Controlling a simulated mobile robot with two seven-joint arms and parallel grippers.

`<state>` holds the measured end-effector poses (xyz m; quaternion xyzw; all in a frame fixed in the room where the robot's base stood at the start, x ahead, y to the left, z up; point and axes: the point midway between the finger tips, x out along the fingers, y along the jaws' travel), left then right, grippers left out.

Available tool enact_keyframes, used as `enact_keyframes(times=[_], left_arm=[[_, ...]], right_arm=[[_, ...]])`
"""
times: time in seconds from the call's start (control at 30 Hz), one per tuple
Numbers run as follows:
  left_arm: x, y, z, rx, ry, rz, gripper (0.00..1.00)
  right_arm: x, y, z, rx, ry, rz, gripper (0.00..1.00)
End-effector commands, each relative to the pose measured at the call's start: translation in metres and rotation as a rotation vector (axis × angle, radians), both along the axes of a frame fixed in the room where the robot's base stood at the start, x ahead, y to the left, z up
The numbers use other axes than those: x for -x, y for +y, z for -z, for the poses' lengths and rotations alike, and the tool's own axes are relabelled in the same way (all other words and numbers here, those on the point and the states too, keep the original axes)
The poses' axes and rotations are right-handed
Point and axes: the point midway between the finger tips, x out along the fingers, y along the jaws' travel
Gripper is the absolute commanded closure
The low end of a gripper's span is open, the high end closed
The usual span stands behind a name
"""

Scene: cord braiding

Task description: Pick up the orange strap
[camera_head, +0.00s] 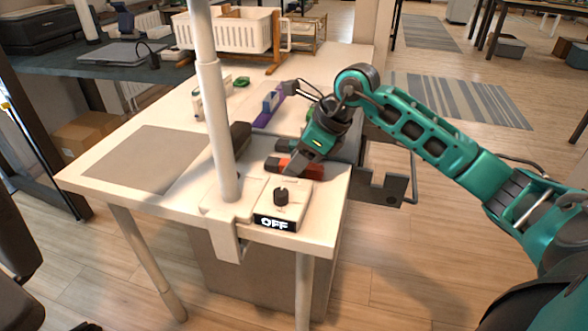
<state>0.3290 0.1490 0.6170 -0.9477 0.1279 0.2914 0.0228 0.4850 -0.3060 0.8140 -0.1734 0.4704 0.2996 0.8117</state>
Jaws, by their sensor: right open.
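An orange-red piece (313,172), which I take to be the orange strap, lies near the right edge of the white table, partly hidden by my right gripper. My right gripper (294,172) comes in from the right and points down at it. Its jaws are open, and I see no strap held between them. Whether the fingertips touch the piece cannot be told from this angle. My left gripper is not in view.
A white pole (216,120) is clamped at the table's front edge. Beside it is a box with a black knob (281,197), marked OFF. A grey mat (145,158) lies at left. A purple item (268,113) and a white basket (228,33) are farther back.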

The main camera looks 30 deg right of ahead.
Motion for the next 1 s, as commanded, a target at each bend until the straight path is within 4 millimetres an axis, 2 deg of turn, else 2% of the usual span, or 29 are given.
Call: enact_keyframes(times=[0.17,0.63,1.0], left_arm=[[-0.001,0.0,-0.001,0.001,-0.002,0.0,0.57],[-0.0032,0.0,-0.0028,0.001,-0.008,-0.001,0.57],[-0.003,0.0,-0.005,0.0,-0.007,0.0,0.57]], right_arm=[[-0.0002,-0.0002,-0.0004,0.001,-0.001,0.0,0.53],[0.0,-0.0003,-0.0006,0.001,-0.001,0.0,0.97],[-0.0003,-0.0004,-0.0082,0.0,-0.003,0.0,0.97]])
